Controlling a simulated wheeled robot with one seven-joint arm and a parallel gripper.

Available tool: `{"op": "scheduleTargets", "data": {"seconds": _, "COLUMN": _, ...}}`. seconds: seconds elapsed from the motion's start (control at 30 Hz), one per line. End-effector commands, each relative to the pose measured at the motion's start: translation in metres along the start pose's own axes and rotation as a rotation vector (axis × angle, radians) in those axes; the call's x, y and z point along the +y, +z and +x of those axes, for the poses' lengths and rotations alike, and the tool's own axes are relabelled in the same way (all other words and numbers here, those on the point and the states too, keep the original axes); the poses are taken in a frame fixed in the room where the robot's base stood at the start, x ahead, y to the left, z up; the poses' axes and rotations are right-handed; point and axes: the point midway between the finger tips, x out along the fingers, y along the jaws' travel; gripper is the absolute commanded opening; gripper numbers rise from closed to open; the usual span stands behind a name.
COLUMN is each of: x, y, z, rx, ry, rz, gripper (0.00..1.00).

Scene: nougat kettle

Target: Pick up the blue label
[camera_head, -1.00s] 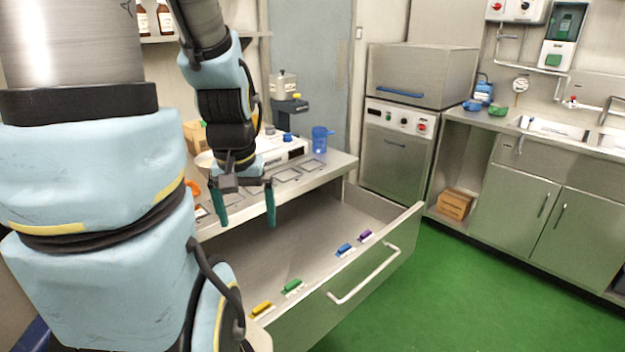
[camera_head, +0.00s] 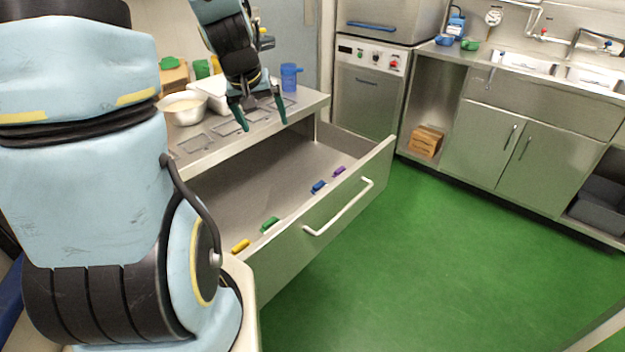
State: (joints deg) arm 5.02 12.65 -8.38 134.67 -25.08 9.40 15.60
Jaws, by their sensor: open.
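The blue label (camera_head: 318,187) lies in the open drawer (camera_head: 235,198), close to the inside of its front panel. A purple label (camera_head: 339,171) lies just beyond it, and a green label (camera_head: 269,224) and a yellow label (camera_head: 240,246) lie nearer to me in the same row. My gripper (camera_head: 263,118) is open and empty, its teal fingers pointing down. It hangs near the counter's front edge, above and to the left of the blue label and apart from it. The blue label is not covered.
The counter (camera_head: 318,101) above the drawer bears empty frames, a metal bowl (camera_head: 184,108) and a blue jug (camera_head: 290,77). The drawer's front panel with its white handle (camera_head: 340,208) stands up beside the labels. The green floor (camera_head: 450,240) in front is clear.

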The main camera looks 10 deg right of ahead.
Motion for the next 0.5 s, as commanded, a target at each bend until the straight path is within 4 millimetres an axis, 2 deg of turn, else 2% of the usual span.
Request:
{"op": "scheduleTargets", "data": {"seconds": 0.03, "x": 0.011, "y": -0.02, "z": 0.018, "rx": 0.043, "ry": 0.019, "rz": -0.016, "gripper": 0.97}}
{"op": "scheduleTargets", "data": {"seconds": 0.1, "x": 0.026, "y": -0.049, "z": 0.036, "rx": 0.112, "ry": 0.036, "rz": -0.042, "gripper": 0.97}}
{"op": "scheduleTargets", "data": {"seconds": 0.3, "x": 0.055, "y": -0.113, "z": 0.086, "rx": 0.257, "ry": 0.031, "rz": -0.157, "gripper": 0.97}}
{"op": "scheduleTargets", "data": {"seconds": 0.4, "x": 0.062, "y": -0.134, "z": 0.111, "rx": 0.296, "ry": 0.001, "rz": -0.235, "gripper": 0.97}}
{"op": "scheduleTargets", "data": {"seconds": 0.5, "x": 0.065, "y": -0.145, "z": 0.138, "rx": 0.303, "ry": -0.045, "rz": -0.317, "gripper": 0.97}}
